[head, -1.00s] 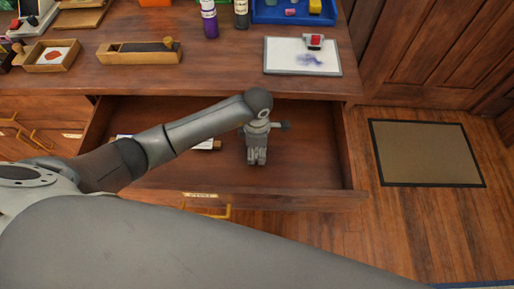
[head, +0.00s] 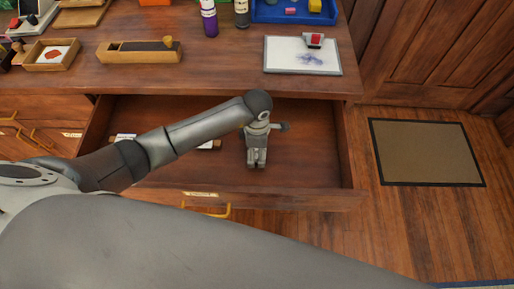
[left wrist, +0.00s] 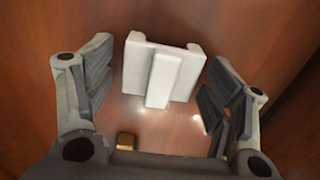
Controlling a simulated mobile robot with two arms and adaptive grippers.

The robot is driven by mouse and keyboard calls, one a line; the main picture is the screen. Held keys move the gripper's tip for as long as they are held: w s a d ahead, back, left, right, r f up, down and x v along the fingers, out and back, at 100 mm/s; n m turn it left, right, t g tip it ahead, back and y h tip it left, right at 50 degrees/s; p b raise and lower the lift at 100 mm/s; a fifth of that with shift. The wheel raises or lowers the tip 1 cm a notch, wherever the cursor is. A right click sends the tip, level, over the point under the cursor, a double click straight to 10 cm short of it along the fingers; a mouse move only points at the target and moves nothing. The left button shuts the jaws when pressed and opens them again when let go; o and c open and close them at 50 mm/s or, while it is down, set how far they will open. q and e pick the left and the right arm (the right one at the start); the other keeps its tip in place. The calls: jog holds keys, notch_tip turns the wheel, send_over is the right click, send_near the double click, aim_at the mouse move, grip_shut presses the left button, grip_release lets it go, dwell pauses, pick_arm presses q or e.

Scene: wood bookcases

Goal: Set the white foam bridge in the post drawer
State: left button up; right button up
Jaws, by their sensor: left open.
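The white foam bridge (left wrist: 160,70) shows in the left wrist view, between and just beyond the fingers of my left gripper (left wrist: 165,92). There is a gap to the finger on each side. It appears to lie on the drawer floor. In the head view my left gripper (head: 256,160) points down inside the open post drawer (head: 315,165), and the bridge is hidden there beneath it. My left gripper is open. My right gripper is not in view.
A partly hidden white item (head: 125,138) lies in the drawer behind my arm. A small brown block (left wrist: 126,142) shows in the left wrist view. On the desk are a wooden plane-like box (head: 138,53), a stamp pad sheet (head: 300,58) and a blue tray (head: 270,12). The drawer's right side is clear.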

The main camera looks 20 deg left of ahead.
pick_arm(q)
notch_tip(320, 180, up, 12)
jog(key=shift+r, duration=0.15)
dwell(0.3)
